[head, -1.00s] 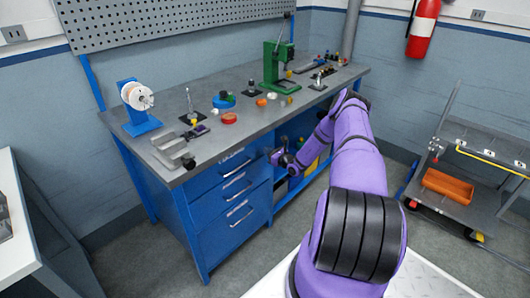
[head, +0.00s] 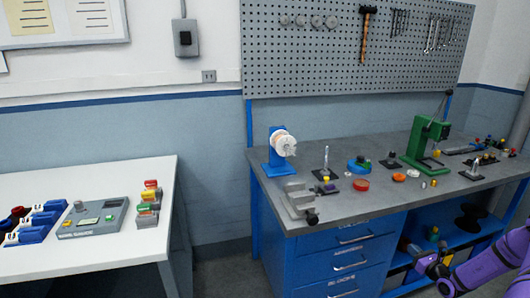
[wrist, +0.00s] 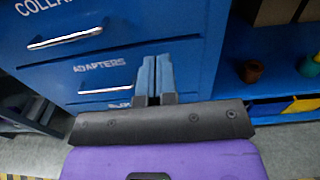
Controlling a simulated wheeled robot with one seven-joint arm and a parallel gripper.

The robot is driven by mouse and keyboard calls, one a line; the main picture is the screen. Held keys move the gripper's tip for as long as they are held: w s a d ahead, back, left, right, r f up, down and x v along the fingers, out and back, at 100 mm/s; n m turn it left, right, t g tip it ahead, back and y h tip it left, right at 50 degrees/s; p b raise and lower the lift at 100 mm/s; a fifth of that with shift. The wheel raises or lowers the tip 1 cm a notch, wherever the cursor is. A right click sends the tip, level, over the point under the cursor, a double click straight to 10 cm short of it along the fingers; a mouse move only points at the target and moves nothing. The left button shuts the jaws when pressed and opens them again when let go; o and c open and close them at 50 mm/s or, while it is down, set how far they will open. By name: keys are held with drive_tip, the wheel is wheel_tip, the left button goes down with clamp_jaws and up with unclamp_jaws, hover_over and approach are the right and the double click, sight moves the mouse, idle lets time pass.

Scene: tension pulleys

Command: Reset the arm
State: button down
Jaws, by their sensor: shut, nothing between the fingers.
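My purple arm reaches in from the lower right of the head view. My gripper (head: 424,262) is in front of the open shelf of the blue workbench (head: 345,258), below the bench top. In the wrist view the two blue-grey fingers of my gripper (wrist: 155,75) are side by side and shut, with nothing between them. Behind them is the blue drawer front labelled "ADAPTERS" (wrist: 65,72) with its silver handle. The fingers appear apart from the drawers.
The grey bench top (head: 350,205) holds a white spool on a blue stand (head: 282,148), a grey vise (head: 300,200), a green press (head: 425,142) and small parts. A white table (head: 100,255) with a gauge (head: 95,218) stands left. Floor shows between the tables.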

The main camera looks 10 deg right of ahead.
drive_tip(key=w+a+r+n+g+y, duration=0.25)
drive_tip(key=a+r+n, duration=0.3)
drive_tip(key=r, duration=0.35)
drive_tip(key=w+a+r+n+g+y, duration=0.1)
drive_tip(key=a+r+n+g+y, duration=0.35)
drive_tip(key=a+r, duration=0.35)
drive_tip(key=w+a+r+n+g+y, duration=0.2)
drive_tip(key=a+r+n, duration=0.35)
drive_tip(key=r, duration=0.45)
drive_tip(key=s+a+r+n+g, duration=0.3)
drive_tip(key=a+r+n+g, duration=0.15)
drive_tip(key=a+r, duration=0.45)
drive_tip(key=s+a+r+n+g+h, duration=0.3)
drive_tip(key=s+a+r+n+h, duration=0.35)
drive_tip(key=s+a+r, duration=0.65)
drive_tip(key=s+r+n+t+h, duration=0.2)
drive_tip(key=s+r+n, duration=0.1)
drive_tip(key=s, duration=0.7)
drive_tip(key=s+r+n+t+h, duration=0.1)
drive_tip(key=s+n, duration=0.4)
drive_tip(key=s, duration=0.6)
wheel_tip(320, 180, up, 2)
drive_tip(key=shift+a+r+t+h, duration=0.25)
drive_tip(key=shift+t+h, duration=0.1)
drive_tip(key=shift+h, duration=0.3)
